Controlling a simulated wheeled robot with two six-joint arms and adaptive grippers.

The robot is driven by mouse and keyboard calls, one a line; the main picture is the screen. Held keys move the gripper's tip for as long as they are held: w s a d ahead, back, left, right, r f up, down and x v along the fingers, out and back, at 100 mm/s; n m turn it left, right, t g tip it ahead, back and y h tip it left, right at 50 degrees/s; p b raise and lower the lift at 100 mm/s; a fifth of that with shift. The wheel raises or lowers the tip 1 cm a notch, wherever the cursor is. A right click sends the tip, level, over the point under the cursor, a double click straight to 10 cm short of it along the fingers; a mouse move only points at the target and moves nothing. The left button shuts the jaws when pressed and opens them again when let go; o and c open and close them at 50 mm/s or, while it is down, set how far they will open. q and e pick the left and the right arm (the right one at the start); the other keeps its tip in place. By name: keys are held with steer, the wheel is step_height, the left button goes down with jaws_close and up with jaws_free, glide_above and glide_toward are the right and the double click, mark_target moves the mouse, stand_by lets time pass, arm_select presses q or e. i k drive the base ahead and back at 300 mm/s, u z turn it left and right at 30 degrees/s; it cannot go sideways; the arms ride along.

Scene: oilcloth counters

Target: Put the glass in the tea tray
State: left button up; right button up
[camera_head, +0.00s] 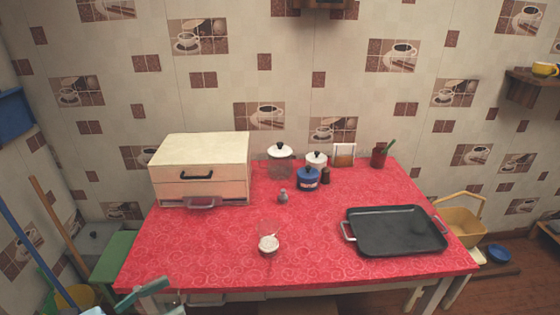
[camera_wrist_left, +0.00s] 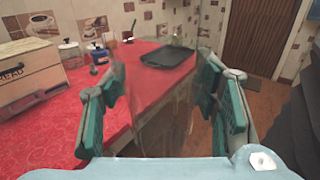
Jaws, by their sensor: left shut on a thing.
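The tea tray is a black rectangular tray (camera_head: 395,232) with metal handles, lying flat at the right of the red table. It also shows in the left wrist view (camera_wrist_left: 163,58), beyond my fingers. My left gripper (camera_head: 150,292) is at the bottom left of the head view, in front of the table's near edge. In the left wrist view my left gripper (camera_wrist_left: 160,90) has its teal pads on either side of a clear glass (camera_wrist_left: 160,118) and is shut on it. The glass is see-through and its outline is faint. My right gripper is not in view.
A bread box (camera_head: 200,170) stands at the back left of the red table (camera_head: 215,260). Jars, a blue pot (camera_head: 308,180) and a small grey shaker (camera_head: 283,197) stand at the back. The tray's surface is clear.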

mark_target(393, 231)
steer(key=z, duration=0.5)
steer(key=k, duration=0.65)
steer(key=z, duration=1.5)
steer(key=i, duration=1.6)
steer(key=u, duration=0.3)
